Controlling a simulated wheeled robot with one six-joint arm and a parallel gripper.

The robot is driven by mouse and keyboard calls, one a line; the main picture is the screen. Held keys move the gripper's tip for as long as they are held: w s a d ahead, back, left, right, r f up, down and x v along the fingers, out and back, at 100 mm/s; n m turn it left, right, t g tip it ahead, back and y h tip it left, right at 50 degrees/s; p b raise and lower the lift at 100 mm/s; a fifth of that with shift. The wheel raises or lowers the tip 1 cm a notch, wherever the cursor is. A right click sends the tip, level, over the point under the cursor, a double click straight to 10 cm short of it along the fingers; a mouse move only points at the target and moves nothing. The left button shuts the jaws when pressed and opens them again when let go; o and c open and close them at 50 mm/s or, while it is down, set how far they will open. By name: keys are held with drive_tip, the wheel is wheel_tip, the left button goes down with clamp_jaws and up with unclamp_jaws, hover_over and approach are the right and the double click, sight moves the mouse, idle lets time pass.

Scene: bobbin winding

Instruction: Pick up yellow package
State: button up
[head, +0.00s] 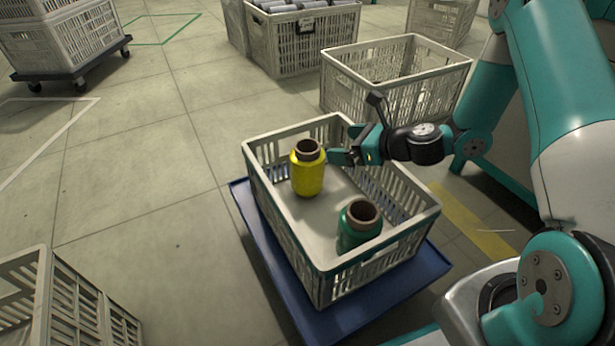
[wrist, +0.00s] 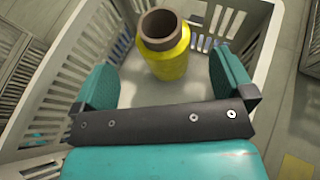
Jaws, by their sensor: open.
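The yellow package (head: 308,172) is a yellow bobbin with a brown core tube. It stands upright in the left, back part of a white slatted crate (head: 282,239). My gripper (head: 335,157) is open beside it, just to its right in the head view. In the wrist view the yellow package (wrist: 168,62) shows ahead of my gripper (wrist: 163,85), between the two spread teal fingers and apart from them. Nothing is held. The package's base is on the crate floor.
A green bobbin (head: 358,228) stands in the crate's front right part. The crate's walls surround both bobbins and it rests on a blue platform (head: 425,268). An empty crate (head: 345,93) stands behind. Open floor (head: 130,200) lies to the left.

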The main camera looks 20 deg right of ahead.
drive_tip(key=b, duration=0.3)
approach(297, 145)
drive_tip(key=b+x, duration=0.1)
drive_tip(key=x, duration=0.1)
drive_tip(key=b+x, duration=0.2)
drive_tip(key=x, duration=0.1)
drive_tip(key=shift+f, duration=0.35)
drive_tip(key=shift+w+a+b, duration=0.3)
drive_tip(key=shift+w+b, duration=0.05)
drive_tip(key=shift+b, duration=0.05)
drive_tip(key=shift+r, duration=0.1)
drive_tip(key=c, duration=1.4)
